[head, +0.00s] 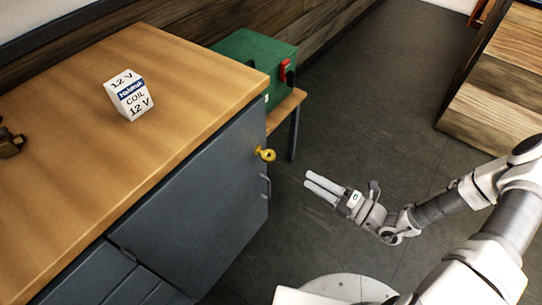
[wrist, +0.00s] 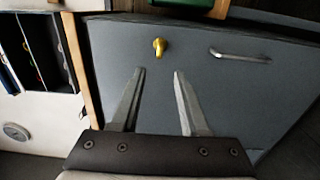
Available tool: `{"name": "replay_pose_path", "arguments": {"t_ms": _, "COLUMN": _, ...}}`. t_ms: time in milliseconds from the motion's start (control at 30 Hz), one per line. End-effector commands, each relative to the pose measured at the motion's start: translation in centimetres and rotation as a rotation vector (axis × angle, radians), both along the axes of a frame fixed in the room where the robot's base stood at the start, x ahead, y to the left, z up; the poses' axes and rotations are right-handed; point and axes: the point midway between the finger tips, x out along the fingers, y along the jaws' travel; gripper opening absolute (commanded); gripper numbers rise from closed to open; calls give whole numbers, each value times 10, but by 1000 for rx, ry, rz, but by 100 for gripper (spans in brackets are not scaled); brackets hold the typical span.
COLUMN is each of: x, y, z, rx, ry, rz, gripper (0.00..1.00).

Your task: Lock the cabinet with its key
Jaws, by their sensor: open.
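The cabinet (head: 200,200) is dark grey with a wooden top; its door face also shows in the wrist view (wrist: 230,100). A yellow key (head: 266,154) sticks out of the door near its upper right edge, above a metal handle (head: 265,187). In the wrist view the key (wrist: 159,46) lies beyond the fingertips, roughly between their lines, with the handle (wrist: 240,56) to its right. My gripper (head: 314,182) is open and empty, to the right of the key and apart from it. Its fingers (wrist: 157,72) point toward the door. The door looks closed.
A green box (head: 252,60) with a red part rests on a low wooden bench (head: 287,108) behind the cabinet. Dark floor (head: 370,90) is clear right of the cabinet. A wooden unit (head: 505,75) stands far right.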

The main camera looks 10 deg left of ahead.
Motion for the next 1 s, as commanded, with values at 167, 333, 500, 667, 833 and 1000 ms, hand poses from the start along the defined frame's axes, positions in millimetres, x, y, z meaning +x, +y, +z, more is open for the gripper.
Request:
{"name": "replay_pose_path", "arguments": {"t_ms": 167, "x": 13, "y": 37, "z": -2, "rx": 2, "ry": -1, "rz": 6, "gripper": 45}}
{"name": "replay_pose_path", "arguments": {"t_ms": 333, "x": 28, "y": 72, "z": -2, "rx": -1, "ry": -2, "rz": 6, "gripper": 45}}
{"name": "replay_pose_path", "arguments": {"t_ms": 500, "x": 41, "y": 104, "z": -2, "rx": -1, "ry": -3, "rz": 6, "gripper": 45}}
{"name": "replay_pose_path", "arguments": {"t_ms": 667, "x": 51, "y": 127, "z": -2, "rx": -1, "ry": -3, "rz": 5, "gripper": 45}}
{"name": "replay_pose_path", "arguments": {"t_ms": 833, "x": 56, "y": 139, "z": -1, "rx": -3, "ry": -2, "rz": 4, "gripper": 45}}
{"name": "replay_pose_path", "arguments": {"t_ms": 1000, "x": 58, "y": 142, "z": 0, "rx": -3, "ry": -1, "rz": 3, "gripper": 45}}
